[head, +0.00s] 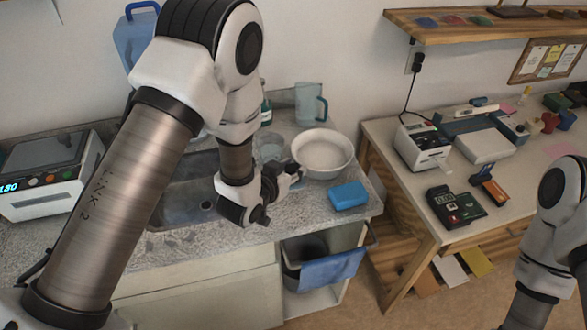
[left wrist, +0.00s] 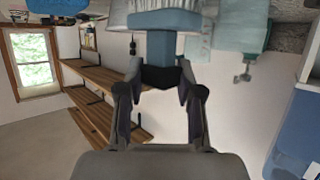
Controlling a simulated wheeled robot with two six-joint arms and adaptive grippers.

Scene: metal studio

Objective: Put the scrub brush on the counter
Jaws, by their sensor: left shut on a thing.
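The scrub brush (left wrist: 162,45) is a blue-grey piece gripped between my left fingers in the left wrist view, with its wider part at the top of that picture. My left gripper (head: 274,191) is shut on it and hangs over the front right edge of the sink, left of the white bowl. In the head view the brush is mostly hidden by the gripper. The grey speckled counter (head: 236,236) runs around the sink. My right arm shows at the right edge of the head view, but its gripper is out of view.
A white bowl (head: 322,153), a blue sponge (head: 348,196) and a clear pitcher (head: 310,104) stand on the counter's right part. The sink (head: 180,207) lies left of my gripper. A bin with a blue cloth (head: 333,268) is below. A scale (head: 45,175) stands at far left.

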